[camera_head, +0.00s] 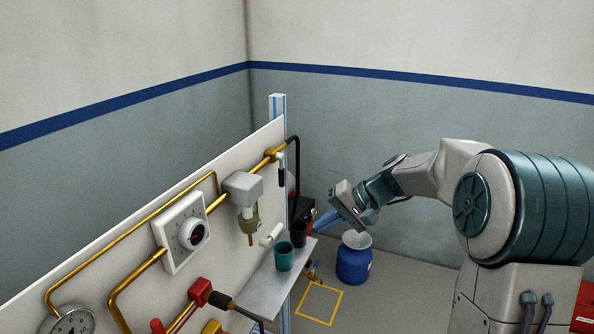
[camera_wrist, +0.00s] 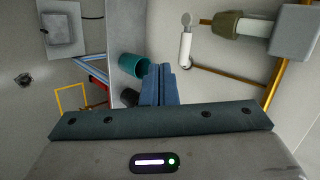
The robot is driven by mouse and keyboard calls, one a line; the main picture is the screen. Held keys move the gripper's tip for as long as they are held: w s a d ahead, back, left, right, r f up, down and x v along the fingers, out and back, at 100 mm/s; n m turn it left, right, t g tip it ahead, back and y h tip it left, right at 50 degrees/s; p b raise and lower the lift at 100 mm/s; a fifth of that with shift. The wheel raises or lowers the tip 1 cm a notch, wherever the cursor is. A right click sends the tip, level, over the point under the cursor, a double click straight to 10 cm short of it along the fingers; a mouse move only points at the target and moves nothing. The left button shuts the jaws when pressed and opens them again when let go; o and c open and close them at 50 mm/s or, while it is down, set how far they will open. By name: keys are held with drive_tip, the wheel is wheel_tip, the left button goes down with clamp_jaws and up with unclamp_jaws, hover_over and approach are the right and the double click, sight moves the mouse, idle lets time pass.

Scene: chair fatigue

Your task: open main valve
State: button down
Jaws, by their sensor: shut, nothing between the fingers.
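My gripper (camera_head: 322,224) is shut and empty, with its blue fingers together. It is in the air at the right end of the pipe panel (camera_head: 125,254), near the cups. In the wrist view its fingertips (camera_wrist: 160,69) are together beside the teal cup. A white handle-like cylinder (camera_head: 270,235) sticks out from the panel near the cups. A white handle (camera_wrist: 185,45) shows above the fingers in the wrist view, apart from them. A brass fitting (camera_head: 270,154) sits on the upper pipe near the black hose. I cannot tell for sure which part is the main valve.
A teal cup (camera_head: 284,257) and a dark cup (camera_head: 299,233) stand on a grey shelf (camera_head: 266,288) below the panel. A grey-topped filter (camera_head: 242,187) and a dial box (camera_head: 182,231) are on the panel. A blue container (camera_head: 353,264) stands on the floor, right of a yellow square.

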sight(281, 172)
drive_tip(key=w+d+r+m+t+y+p, duration=0.1)
drive_tip(key=w+y, duration=0.3)
drive_tip(key=w, duration=0.5)
drive_tip(key=w+d+r+m+t+y+p, duration=0.1)
drive_tip(key=w+d+t+y, duration=0.2)
drive_tip(key=w, duration=0.6)
drive_tip(key=shift+w+r+y, duration=0.15)
drive_tip(key=shift+y, duration=0.25)
drive_tip(key=shift+a+p, duration=0.2)
drive_tip(key=shift+p, duration=0.1)
drive_tip(key=a+p, duration=0.5)
drive_tip(key=a, duration=0.6)
drive_tip(key=shift+s+a, duration=0.2)
drive_tip(key=shift+s, duration=0.1)
